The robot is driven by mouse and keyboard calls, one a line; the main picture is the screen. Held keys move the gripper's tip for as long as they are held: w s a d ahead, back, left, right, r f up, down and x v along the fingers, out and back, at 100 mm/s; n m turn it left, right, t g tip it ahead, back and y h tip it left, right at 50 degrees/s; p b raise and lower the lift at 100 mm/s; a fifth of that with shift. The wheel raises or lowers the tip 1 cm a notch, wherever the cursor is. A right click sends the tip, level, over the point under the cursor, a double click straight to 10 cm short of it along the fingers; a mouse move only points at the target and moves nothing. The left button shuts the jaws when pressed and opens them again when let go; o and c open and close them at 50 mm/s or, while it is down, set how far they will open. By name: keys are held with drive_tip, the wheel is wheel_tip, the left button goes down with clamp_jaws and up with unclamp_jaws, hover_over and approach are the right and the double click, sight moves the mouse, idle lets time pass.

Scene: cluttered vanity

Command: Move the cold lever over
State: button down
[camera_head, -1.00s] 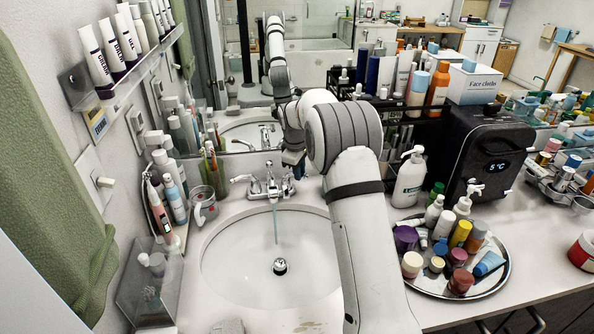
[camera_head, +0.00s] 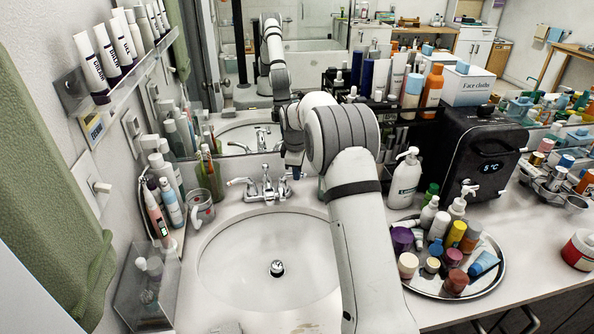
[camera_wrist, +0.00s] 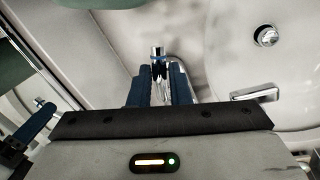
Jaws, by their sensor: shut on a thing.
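A chrome faucet (camera_head: 268,187) stands at the back of the white sink (camera_head: 212,262), with a lever on each side. The left lever (camera_head: 240,182) points out to the left. My gripper (camera_head: 296,170) is at the right-hand, cold lever (camera_head: 285,184), mostly hidden behind my arm in the head view. In the wrist view my gripper's blue fingers (camera_wrist: 158,78) are shut around the chrome cold lever (camera_wrist: 157,53), whose tip shows beyond them. The spout (camera_wrist: 256,93) is to the right there. No water stream shows below the spout.
A glass mug (camera_head: 201,208) and several tubes stand left of the sink. A pump bottle (camera_head: 405,179) and a round tray (camera_head: 490,275) crowded with small bottles are on the right. The mirror is close behind the faucet. The basin is empty around its drain (camera_head: 277,268).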

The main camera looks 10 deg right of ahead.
drive_tip(key=c, duration=1.3)
unclamp_jaws()
drive_tip(key=shift+c, duration=0.2)
wheel_tip(320, 180, up, 8)
drive_tip(key=s, duration=0.1)
drive_tip(key=shift+s+a+f+b, duration=0.15)
drive_tip(key=shift+a+b, duration=0.1)
drive_tip(key=shift+b, duration=0.15)
drive_tip(key=s+r+m, duration=0.4)
drive_tip(key=s, duration=0.7)
drive_tip(key=s+r+m, duration=0.3)
drive_tip(key=s+r, duration=0.2)
drive_tip(key=s, duration=0.5)
drive_tip(key=s+f+m, duration=0.2)
drive_tip(key=s+m, duration=0.1)
drive_tip(key=s, duration=0.8)
drive_tip(key=s+f+m, duration=0.3)
drive_tip(key=s, duration=0.8)
drive_tip(key=shift+s+d+f+m+t+y, duration=0.15)
drive_tip(key=shift+d+f+m+t+y, duration=0.15)
drive_tip(key=shift+d+m+t+y, duration=0.1)
